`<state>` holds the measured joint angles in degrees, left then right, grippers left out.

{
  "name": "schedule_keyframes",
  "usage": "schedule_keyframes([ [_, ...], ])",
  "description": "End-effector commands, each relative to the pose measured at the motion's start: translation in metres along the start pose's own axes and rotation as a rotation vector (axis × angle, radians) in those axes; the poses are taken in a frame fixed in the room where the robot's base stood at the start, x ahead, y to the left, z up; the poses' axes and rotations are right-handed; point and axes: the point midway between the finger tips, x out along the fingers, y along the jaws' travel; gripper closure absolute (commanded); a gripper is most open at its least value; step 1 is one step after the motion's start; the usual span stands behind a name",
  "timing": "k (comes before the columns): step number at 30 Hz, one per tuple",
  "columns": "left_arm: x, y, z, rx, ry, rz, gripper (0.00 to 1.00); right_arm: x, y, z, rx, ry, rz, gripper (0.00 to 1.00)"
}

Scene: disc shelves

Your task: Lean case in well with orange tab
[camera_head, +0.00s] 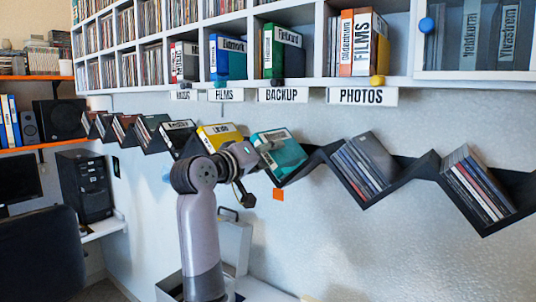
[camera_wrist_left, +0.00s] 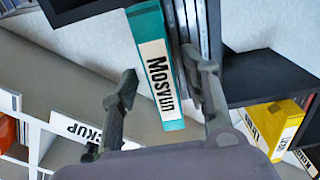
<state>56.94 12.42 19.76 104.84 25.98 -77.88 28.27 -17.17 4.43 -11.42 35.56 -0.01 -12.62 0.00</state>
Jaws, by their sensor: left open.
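A teal case (camera_head: 281,152) with a white label leans in a well of the black zigzag shelf. The orange tab (camera_head: 278,194) is on the wall just below that well. In the left wrist view the teal case (camera_wrist_left: 150,65) shows its lettered spine, with thin dark cases (camera_wrist_left: 205,25) beside it. My left gripper (camera_head: 244,192) is at the front left of the teal case in the head view. In the left wrist view its open fingers (camera_wrist_left: 163,80) stand on either side of the spine, with gaps visible. My right gripper is out of view.
A yellow case (camera_head: 219,135) and a black case (camera_head: 178,136) lean in wells to the left. Dark cases (camera_head: 362,165) and mixed cases (camera_head: 480,187) fill wells to the right. The white cubby shelf (camera_head: 300,84) with labels runs above. The wall below right is clear.

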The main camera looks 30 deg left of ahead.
Motion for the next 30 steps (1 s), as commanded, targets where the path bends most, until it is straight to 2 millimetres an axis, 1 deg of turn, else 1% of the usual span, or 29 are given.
schedule_keyframes([
  [7, 0.0, -0.001, 0.0, 0.0, -0.001, -0.001, 0.57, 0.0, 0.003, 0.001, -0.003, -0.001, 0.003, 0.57],
  [11, -0.009, 0.0, -0.001, 0.001, 0.001, -0.001, 0.57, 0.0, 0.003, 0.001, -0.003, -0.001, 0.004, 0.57],
  [14, -0.025, -0.001, 0.0, 0.002, 0.002, -0.002, 0.57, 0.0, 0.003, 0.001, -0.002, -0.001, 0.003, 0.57],
  [21, -0.077, -0.001, -0.001, 0.002, 0.004, -0.001, 0.57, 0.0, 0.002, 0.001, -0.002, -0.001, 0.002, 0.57],
  [24, -0.095, -0.001, 0.0, 0.003, 0.003, -0.002, 0.57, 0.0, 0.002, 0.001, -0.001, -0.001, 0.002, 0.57],
  [27, -0.109, 0.0, 0.0, 0.001, 0.001, 0.0, 0.57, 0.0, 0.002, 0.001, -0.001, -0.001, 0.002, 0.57],
  [30, -0.117, -0.001, 0.0, 0.001, 0.001, -0.002, 0.57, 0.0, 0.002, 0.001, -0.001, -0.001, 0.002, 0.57],
])
